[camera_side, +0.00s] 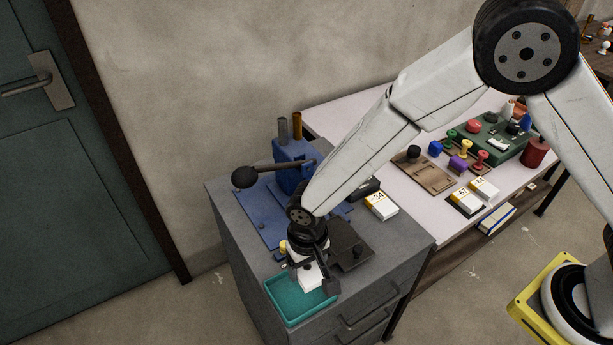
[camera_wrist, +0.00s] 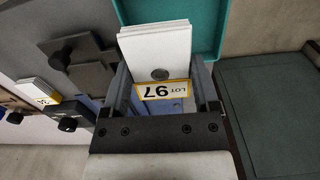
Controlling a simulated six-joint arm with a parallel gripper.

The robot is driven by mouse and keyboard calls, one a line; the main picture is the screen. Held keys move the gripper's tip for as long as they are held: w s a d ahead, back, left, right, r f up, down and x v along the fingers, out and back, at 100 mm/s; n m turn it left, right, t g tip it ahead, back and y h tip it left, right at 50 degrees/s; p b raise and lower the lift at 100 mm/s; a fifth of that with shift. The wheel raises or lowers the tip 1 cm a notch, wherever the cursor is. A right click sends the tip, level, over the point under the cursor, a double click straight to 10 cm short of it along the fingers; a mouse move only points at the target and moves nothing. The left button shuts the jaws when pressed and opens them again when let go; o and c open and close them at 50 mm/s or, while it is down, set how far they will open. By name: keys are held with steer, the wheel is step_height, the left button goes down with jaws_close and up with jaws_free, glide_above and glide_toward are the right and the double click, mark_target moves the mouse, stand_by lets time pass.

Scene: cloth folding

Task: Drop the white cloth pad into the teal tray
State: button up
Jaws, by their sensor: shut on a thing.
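The white cloth pad (camera_side: 309,277) is between the fingers of my gripper (camera_side: 313,281). In the wrist view, the pad (camera_wrist: 156,48) is a white block with a yellow-edged label reading "LOT 97" and a round grey spot, and the fingers of my gripper (camera_wrist: 162,80) flank it. The teal tray (camera_side: 282,296) sits at the front corner of the grey cabinet, beneath the gripper and pad. In the wrist view, the tray (camera_wrist: 208,30) shows behind the pad. The gap between the pad and the tray floor is hard to judge.
A dark plate with a knob (camera_side: 350,246) lies beside the tray on the grey cabinet (camera_side: 398,246). A blue press with a black-balled lever (camera_side: 288,166) stands behind. White labelled pads (camera_side: 381,205) and a green stamp rack (camera_side: 497,142) are to the right.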

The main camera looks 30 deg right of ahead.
steer(key=shift+f, duration=2.3)
steer(key=o, duration=1.1)
steer(key=shift+r, duration=0.1)
steer(key=shift+r, duration=3.85)
